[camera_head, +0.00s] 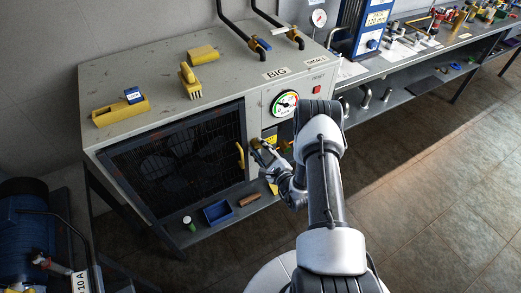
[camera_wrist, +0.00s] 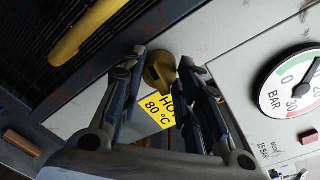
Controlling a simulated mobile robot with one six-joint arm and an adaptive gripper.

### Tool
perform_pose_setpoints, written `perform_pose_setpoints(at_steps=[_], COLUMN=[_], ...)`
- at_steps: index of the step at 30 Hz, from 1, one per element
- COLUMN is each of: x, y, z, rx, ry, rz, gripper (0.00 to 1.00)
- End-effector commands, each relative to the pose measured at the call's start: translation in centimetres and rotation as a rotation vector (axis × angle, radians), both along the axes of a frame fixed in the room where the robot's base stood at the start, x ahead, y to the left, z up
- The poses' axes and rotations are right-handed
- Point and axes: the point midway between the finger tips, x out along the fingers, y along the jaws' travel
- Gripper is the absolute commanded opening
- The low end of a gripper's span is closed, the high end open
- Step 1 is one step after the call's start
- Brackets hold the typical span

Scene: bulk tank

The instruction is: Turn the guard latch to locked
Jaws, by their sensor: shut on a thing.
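The guard latch (camera_wrist: 160,68) is a small brass-coloured knob on the grey panel beside the guard's edge, seen in the wrist view. My gripper (camera_wrist: 163,78) has a blue-lined finger on each side of it and is shut on it. In the head view my gripper (camera_head: 259,150) reaches the panel just right of the guard, and it mostly hides the latch. The black mesh guard (camera_head: 170,160) with a fan behind it looks closed. Its yellow handle (camera_head: 240,155) is left of my gripper; the handle also shows in the wrist view (camera_wrist: 88,30).
A yellow "HOT 80 °C" label (camera_wrist: 160,107) is below the latch. A pressure gauge (camera_head: 284,103) and a red reset button (camera_head: 317,89) are on the panel. A blue bin (camera_head: 217,212) stands on the shelf below.

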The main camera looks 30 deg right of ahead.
Motion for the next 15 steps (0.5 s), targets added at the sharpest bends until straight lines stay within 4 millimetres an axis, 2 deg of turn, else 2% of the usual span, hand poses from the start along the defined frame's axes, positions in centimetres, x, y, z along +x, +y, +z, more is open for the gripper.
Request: perform_pose_setpoints(at_steps=[6, 15], x=[0.0, 0.02], y=[0.05, 0.06], z=[-0.05, 0.0], rx=[-0.113, -0.184], ry=[-0.004, -0.007], rz=[0.001, 0.001], gripper=[0.07, 0.07])
